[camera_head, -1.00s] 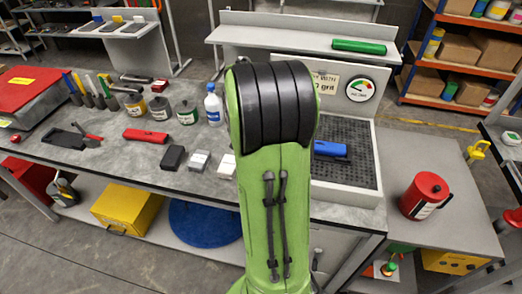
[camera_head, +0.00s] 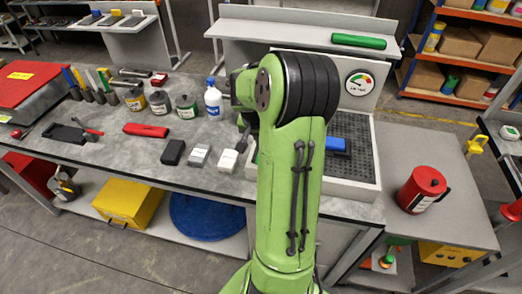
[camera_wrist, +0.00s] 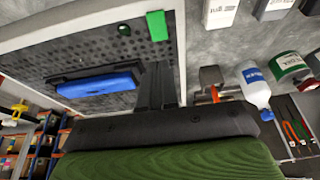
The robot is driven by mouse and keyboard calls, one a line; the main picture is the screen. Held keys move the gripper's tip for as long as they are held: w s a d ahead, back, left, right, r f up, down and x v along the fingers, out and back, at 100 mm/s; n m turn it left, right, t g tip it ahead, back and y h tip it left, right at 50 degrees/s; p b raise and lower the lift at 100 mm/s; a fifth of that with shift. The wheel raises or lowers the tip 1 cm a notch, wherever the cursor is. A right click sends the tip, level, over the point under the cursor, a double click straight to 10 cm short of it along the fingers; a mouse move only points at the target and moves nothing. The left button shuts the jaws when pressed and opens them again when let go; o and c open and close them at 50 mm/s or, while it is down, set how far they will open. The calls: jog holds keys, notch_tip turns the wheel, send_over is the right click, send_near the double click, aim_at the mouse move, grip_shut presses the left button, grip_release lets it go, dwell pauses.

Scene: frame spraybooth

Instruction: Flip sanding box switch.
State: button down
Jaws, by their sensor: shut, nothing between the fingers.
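The sanding box (camera_head: 367,192) is a white-framed box with a black perforated top and a gauge panel (camera_head: 361,82) behind it. My arm hides its left part. In the wrist view, the box's pale rim (camera_wrist: 75,91) and perforated top show. A bright green block (camera_wrist: 157,26) is at the rim, with a small round dark knob (camera_wrist: 124,29) near it. I cannot tell for sure which is the switch. My gripper (camera_wrist: 155,72) is shut and empty, its dark fingers reaching over the box's edge, apart from the green block. In the head view the fingers are mostly hidden.
A blue sanding tool (camera_head: 337,146) lies on the grid; it also shows in the wrist view (camera_wrist: 100,85). A white bottle (camera_head: 213,100), several cans and small blocks (camera_head: 199,155) stand left of the box. A red canister (camera_head: 422,190) stands right.

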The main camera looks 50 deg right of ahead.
jog(key=x, duration=0.8)
jog(key=shift+s+a+f, duration=0.1)
jog(key=shift+a+f, duration=0.1)
jog(key=shift+a, duration=0.05)
jog(key=shift+p, duration=0.3)
jog(key=shift+f, duration=0.2)
jog(key=shift+a, duration=0.1)
jog(key=shift+s+a+b, duration=0.3)
jog(key=shift+a+b, duration=0.1)
jog(key=shift+a, duration=0.2)
